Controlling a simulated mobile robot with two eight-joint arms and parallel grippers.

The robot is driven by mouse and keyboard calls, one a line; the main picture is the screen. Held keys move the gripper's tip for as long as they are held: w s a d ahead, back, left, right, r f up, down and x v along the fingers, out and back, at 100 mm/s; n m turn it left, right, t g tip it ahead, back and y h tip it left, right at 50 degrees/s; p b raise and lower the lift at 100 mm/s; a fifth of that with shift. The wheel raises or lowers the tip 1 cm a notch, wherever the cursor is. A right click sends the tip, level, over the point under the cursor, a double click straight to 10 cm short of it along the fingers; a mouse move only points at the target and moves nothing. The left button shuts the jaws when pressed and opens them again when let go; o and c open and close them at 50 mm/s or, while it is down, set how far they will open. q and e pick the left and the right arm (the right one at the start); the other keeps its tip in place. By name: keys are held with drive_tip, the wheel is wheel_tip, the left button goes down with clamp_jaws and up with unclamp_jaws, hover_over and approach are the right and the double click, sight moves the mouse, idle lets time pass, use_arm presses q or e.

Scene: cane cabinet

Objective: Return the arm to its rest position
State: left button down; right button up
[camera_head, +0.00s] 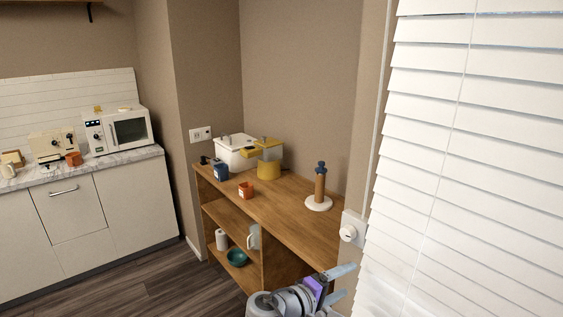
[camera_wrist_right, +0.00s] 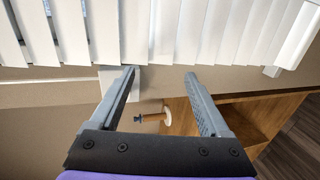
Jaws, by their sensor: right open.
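My right gripper (camera_head: 342,283) is at the bottom of the head view, in front of the right end of the wooden cabinet (camera_head: 308,236). Its two fingers are spread apart. In the right wrist view the open gripper (camera_wrist_right: 160,75) has nothing between its fingertips. The fingers point toward the wall and the window blind (camera_wrist_right: 180,30). My left gripper is not in view.
On the cabinet top stand a paper-towel-like holder (camera_head: 319,190), an orange cup (camera_head: 246,190), a dark blue item (camera_head: 220,170), a yellow appliance (camera_head: 268,168) and a white box-shaped appliance (camera_head: 232,153). A teal bowl (camera_head: 237,257) sits on a lower shelf. Dark floor (camera_head: 170,285) is clear at left.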

drive_tip(key=s+d+f+m+g+y, duration=0.2)
drive_tip(key=s+d+f+g+y, duration=0.1)
drive_tip(key=s+d+f, duration=0.4)
drive_tip(key=s+a+f+m+y, duration=0.2)
drive_tip(key=s+f+y, duration=0.2)
drive_tip(key=s, duration=0.4)
drive_tip(key=s+a+f+m+y, duration=0.2)
drive_tip(key=s+f+y, duration=0.3)
drive_tip(key=s, duration=0.4)
drive_tip(key=shift+s+f+m+g, duration=0.2)
drive_tip(key=shift+m+g, duration=0.1)
drive_tip(key=shift+m, duration=0.4)
